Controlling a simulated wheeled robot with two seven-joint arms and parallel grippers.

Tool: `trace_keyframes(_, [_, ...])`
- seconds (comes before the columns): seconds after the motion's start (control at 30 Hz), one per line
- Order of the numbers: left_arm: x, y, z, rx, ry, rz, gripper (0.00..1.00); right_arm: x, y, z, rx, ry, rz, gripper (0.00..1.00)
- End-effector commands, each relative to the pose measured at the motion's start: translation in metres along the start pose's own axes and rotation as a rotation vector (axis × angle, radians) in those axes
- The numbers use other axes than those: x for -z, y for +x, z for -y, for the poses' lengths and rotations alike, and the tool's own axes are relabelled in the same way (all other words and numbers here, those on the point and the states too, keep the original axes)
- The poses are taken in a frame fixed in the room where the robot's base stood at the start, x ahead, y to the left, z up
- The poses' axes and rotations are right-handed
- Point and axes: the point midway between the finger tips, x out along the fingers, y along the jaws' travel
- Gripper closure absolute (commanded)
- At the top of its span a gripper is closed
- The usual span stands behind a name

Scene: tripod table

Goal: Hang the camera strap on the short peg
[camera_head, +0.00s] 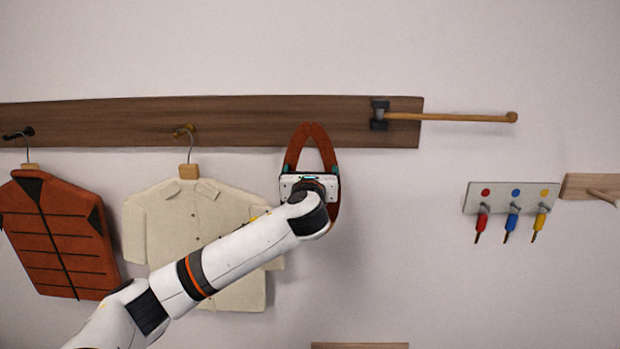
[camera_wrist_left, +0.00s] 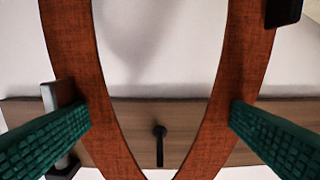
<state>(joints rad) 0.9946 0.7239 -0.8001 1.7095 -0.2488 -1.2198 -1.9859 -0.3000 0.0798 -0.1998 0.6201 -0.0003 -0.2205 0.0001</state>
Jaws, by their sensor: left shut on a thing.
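The camera strap (camera_head: 312,133) is a rust-brown loop, standing upright in front of the wooden rail (camera_head: 245,122). My left gripper (camera_head: 310,181) is shut on the strap, with its white body in front of the loop's middle. In the left wrist view the strap (camera_wrist_left: 78,60) has both sides between the green finger pads, and the loop is open in the middle. A short black peg (camera_wrist_left: 160,145) on the rail shows through that opening. In the head view this peg is hidden. I cannot tell how far the strap is from the peg. My right gripper is not in view.
A long wooden rod (camera_head: 455,117) extends from a dark bracket (camera_head: 379,114) to the strap's right. A cream shirt (camera_head: 205,225) and a rust vest (camera_head: 58,235) hang at left. A grey key plate (camera_head: 512,197) and a wooden block with peg (camera_head: 590,187) are at right.

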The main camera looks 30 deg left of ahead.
Motion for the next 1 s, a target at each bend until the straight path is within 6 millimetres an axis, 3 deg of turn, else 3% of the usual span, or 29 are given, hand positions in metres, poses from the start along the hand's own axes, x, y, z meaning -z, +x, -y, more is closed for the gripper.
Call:
trace_keyframes(0.77, [-0.004, 0.047, 0.000, 0.001, -0.001, 0.000, 0.34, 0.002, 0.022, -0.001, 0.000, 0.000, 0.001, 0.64])
trace_keyframes(1.0, [-0.009, 0.058, 0.000, -0.001, -0.001, 0.001, 0.34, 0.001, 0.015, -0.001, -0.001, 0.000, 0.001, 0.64])
